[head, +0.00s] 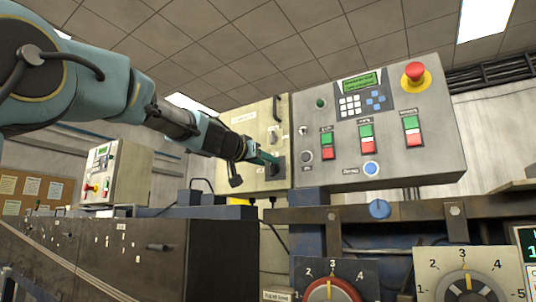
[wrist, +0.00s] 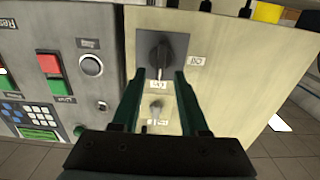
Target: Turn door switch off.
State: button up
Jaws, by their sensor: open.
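The door switch (wrist: 158,54) is a black rotary knob on a dark square plate, on the cream cabinet door. In the wrist view its grip bar points roughly up and down the picture, with small white labels beside and below the plate. In the head view the switch plate (head: 279,167) is partly hidden behind my gripper (head: 266,160). In the wrist view my gripper (wrist: 160,78) is open, with its two green fingers apart on either side of the knob's lower end. Nothing is held between them. I cannot tell whether the fingers touch the knob.
A small metal latch (wrist: 156,108) on the door shows between the fingers in the wrist view. Right of the door is a grey control panel (head: 425,150) with a red emergency button (head: 414,72). A dark machine housing (head: 150,250) lies below my arm.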

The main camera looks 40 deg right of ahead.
jog(key=shift+x, duration=0.8)
jog(key=shift+c, duration=0.3)
grip_shut()
